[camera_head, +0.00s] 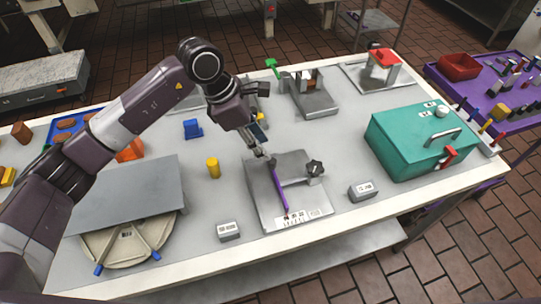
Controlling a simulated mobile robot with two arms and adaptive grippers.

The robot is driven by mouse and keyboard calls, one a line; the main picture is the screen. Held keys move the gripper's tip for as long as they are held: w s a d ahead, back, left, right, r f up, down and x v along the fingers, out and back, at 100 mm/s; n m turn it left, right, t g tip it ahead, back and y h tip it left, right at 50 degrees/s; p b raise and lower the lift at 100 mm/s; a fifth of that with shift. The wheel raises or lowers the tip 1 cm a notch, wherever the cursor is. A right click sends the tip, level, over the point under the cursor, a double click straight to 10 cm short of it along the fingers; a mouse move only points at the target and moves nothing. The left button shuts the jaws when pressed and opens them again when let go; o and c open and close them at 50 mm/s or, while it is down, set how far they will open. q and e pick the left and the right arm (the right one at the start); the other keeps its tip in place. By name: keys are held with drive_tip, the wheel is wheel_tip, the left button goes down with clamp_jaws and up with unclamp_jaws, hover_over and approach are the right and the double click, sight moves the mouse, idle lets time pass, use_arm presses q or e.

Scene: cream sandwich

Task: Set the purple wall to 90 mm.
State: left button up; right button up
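The purple wall (280,194) is a thin upright strip on a grey metal plate (262,195) in the middle of the table. Its near end is by a white scale label (293,219), whose numbers are too small to read. My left gripper (262,153) points down just beyond the wall's far end. I cannot tell whether it touches the wall or how far its fingers are apart. My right gripper is not in view.
A grey display box (228,231) and another (362,191) flank the plate. A yellow cylinder (213,168) stands left of it. A teal box (410,145) with a handle is at the right. A round device with a grey cover (130,195) fills the left front.

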sight(272, 160)
use_arm(q)
drive_tip(key=x, duration=0.1)
drive_tip(key=p+x, duration=0.1)
drive_tip(key=x, duration=0.3)
drive_tip(key=shift+s+d, duration=0.1)
drive_tip(key=shift+s, duration=0.25)
drive_tip(key=shift+w+d+f+p, duration=0.2)
drive_tip(key=shift+f+p, duration=0.15)
drive_tip(key=shift+f, duration=0.2)
drive_tip(key=shift+s, duration=0.1)
clamp_jaws()
